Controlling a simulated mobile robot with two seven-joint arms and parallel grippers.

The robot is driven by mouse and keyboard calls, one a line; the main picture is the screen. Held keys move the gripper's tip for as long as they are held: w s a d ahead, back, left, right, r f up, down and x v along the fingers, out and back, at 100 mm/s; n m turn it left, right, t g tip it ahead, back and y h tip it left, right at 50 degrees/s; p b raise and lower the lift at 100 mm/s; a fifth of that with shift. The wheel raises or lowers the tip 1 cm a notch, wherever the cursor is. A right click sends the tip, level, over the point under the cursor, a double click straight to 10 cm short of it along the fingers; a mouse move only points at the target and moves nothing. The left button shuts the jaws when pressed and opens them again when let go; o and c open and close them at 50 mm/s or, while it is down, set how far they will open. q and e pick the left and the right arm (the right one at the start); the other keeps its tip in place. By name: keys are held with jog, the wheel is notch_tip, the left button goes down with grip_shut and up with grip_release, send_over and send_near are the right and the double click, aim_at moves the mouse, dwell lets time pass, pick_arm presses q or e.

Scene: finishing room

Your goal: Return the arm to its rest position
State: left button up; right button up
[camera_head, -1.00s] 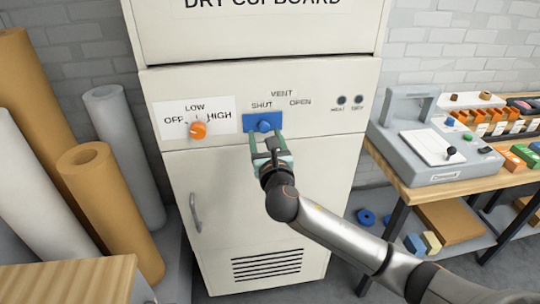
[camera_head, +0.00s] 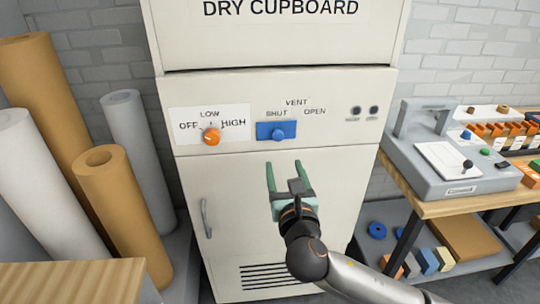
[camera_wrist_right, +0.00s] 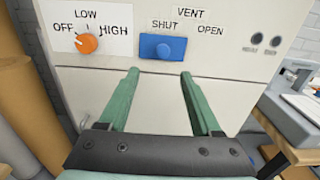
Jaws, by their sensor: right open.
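My right gripper (camera_head: 286,178) is open and empty in front of the dry cupboard (camera_head: 262,210), below its control panel. Its two green fingers point at the cupboard front and also show in the right wrist view (camera_wrist_right: 160,85), apart from each other with nothing between them. My left gripper is out of view.
Rolls of brown and white material (camera_head: 122,215) lean at the left beside a wooden tabletop (camera_head: 75,277). A workbench (camera_head: 450,205) at the right carries a grey machine (camera_head: 455,160). Its lower shelf holds blocks and a blue ring (camera_head: 377,230).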

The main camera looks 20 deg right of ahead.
jog(key=s+a+f+m+g+y, duration=0.2)
jog(key=s+f+m, duration=0.1)
jog(key=f+m, duration=0.3)
jog(key=s+a+f+m+g+y, duration=0.1)
jog(key=s+f+m+g, duration=0.15)
jog(key=f, duration=0.65)
jog(key=s+a+f+m+g+y, duration=0.1)
jog(key=s+a+f+m+y, duration=0.15)
jog(key=f+m, duration=0.4)
jog(key=s+d+f+m+g, duration=0.1)
jog(key=s+f+m+g, duration=0.1)
jog(key=s+f+m, duration=1.1)
jog(key=s+m+y, duration=0.1)
jog(key=s+m, duration=0.1)
jog(key=m, duration=0.1)
jog(key=shift+s+d+g, duration=0.15)
jog(key=shift+d+g, duration=0.05)
jog(key=shift+g, duration=0.15)
jog(key=shift+f, duration=0.1)
